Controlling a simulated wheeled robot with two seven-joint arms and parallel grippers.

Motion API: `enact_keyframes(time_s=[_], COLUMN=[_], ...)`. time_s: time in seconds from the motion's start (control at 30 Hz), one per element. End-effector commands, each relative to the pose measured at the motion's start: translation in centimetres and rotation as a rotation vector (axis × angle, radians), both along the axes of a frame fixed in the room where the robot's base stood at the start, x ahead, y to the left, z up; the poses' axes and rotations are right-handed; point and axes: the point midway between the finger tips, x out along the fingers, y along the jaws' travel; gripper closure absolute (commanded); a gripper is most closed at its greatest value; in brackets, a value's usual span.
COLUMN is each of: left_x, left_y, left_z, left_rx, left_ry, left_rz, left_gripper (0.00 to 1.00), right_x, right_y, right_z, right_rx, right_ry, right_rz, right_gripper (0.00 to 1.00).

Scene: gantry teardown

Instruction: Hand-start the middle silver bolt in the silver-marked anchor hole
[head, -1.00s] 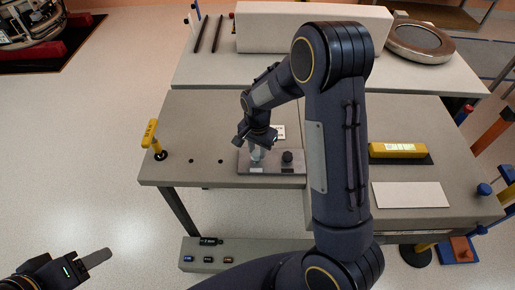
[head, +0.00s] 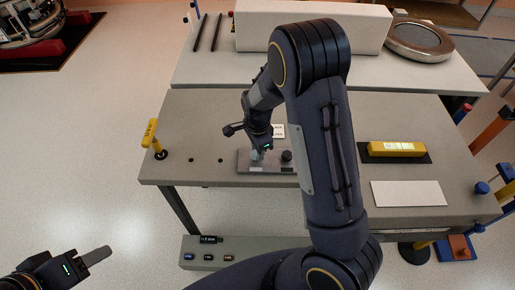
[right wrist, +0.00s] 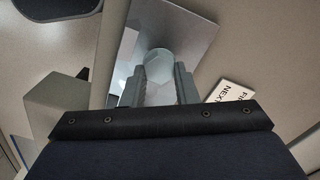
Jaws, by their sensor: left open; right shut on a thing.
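My right gripper (head: 257,150) is shut on a pale silver piece, seemingly the silver bolt (right wrist: 161,64), over a grey metal plate (head: 244,168) on the table. In the right wrist view the fingers (right wrist: 160,84) flank the round silver top, and the plate (right wrist: 190,30) lies beneath. Whether the bolt stands in a hole or just above one is hidden. A dark knob (head: 287,156) stands on the plate to the right. My left gripper (head: 98,257) is at the lower left, away from the table, open and empty; only one finger shows clearly.
Two dark holes (head: 191,160) and a yellow-handled tool (head: 150,134) are left of the plate. A white card (head: 278,131) lies behind it. A yellow block (head: 397,148) and white panel (head: 409,193) lie right. Small coloured parts (head: 208,257) sit on the low shelf.

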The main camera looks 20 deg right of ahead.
Motion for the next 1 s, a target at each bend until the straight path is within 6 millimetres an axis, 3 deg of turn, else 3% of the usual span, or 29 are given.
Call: enact_keyframes(time_s=[0.2,0.47,0.7,1.0], left_x=[0.0,0.0,0.0,0.0], left_y=[0.0,0.0,0.0,0.0], left_z=[1.3,1.3,2.8,2.9], left_rx=[0.000,0.000,0.000,0.000], left_ry=[0.000,0.000,0.000,0.000], left_rz=[0.000,0.000,0.000,0.000], left_gripper=[0.48,0.48,0.48,0.48], right_x=[-0.2,-0.2,-0.3,-0.3], right_y=[0.0,0.0,0.1,0.1], right_z=[0.2,0.1,0.2,0.1], right_rx=[-0.002,-0.001,-0.003,-0.002], right_ry=[0.003,0.000,0.000,-0.002], right_rz=[-0.256,-0.274,-0.530,-0.563], right_gripper=[1.00,1.00,1.00,1.00])
